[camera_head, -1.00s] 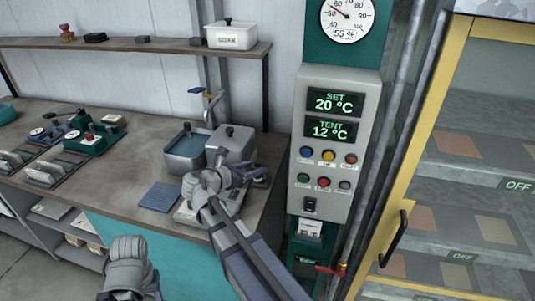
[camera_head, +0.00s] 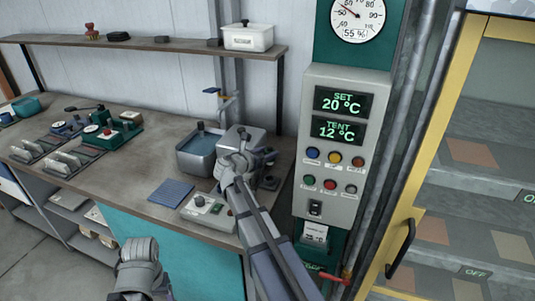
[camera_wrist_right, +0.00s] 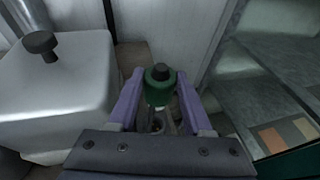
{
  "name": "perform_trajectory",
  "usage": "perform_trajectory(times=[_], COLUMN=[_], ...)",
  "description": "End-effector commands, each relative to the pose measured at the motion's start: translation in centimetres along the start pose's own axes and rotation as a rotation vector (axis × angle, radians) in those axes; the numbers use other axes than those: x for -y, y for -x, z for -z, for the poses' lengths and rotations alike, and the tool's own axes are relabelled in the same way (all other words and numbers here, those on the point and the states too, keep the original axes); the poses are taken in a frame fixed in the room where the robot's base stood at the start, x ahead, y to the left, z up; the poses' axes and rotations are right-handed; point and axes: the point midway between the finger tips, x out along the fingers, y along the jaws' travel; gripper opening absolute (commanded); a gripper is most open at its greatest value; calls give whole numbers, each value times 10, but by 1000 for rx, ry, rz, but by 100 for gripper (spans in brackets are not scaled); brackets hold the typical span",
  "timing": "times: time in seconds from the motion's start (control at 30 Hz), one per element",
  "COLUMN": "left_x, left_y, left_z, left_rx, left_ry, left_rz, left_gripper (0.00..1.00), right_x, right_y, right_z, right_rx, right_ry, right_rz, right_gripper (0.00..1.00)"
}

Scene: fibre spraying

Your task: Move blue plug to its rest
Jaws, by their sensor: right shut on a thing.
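No plug that I can tell is blue shows in these views. My right gripper (camera_head: 240,162) is in front of the grey lidded tank (camera_head: 243,137) at the bench's right end. In the right wrist view its purple fingers (camera_wrist_right: 160,88) are shut on a small green cylinder with a dark top (camera_wrist_right: 158,84). The lidded tank also stands left of the fingers there (camera_wrist_right: 55,90). In the head view the arm and hand hide the held piece. My left gripper (camera_head: 138,268) is low in front of the bench; its fingers are unclear.
A box with a dark knob (camera_head: 207,210), a blue mat (camera_head: 171,192) and an open water basin (camera_head: 196,152) are on the bench, near the right arm. A control panel (camera_head: 338,145) stands close on the right. Several small machines (camera_head: 108,131) fill the left side.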

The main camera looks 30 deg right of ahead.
Motion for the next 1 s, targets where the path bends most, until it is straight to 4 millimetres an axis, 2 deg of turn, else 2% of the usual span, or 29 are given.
perform_trajectory(times=[0.37, 0.8, 1.0], left_x=[-1, -5, -6], left_y=[-10, -48, -58], left_z=[1, 3, 3], left_rx=[0, 0, 0], left_ry=[0, 0, 0], left_rz=[0, 0, 0], left_gripper=[72, 72, 72], right_x=[0, 0, 0], right_y=[-3, -14, -17], right_z=[10, 47, 56], right_rx=[0, 0, 0], right_ry=[0, 0, 0], right_rz=[1, 1, 1], right_gripper=[0, 0, 0])
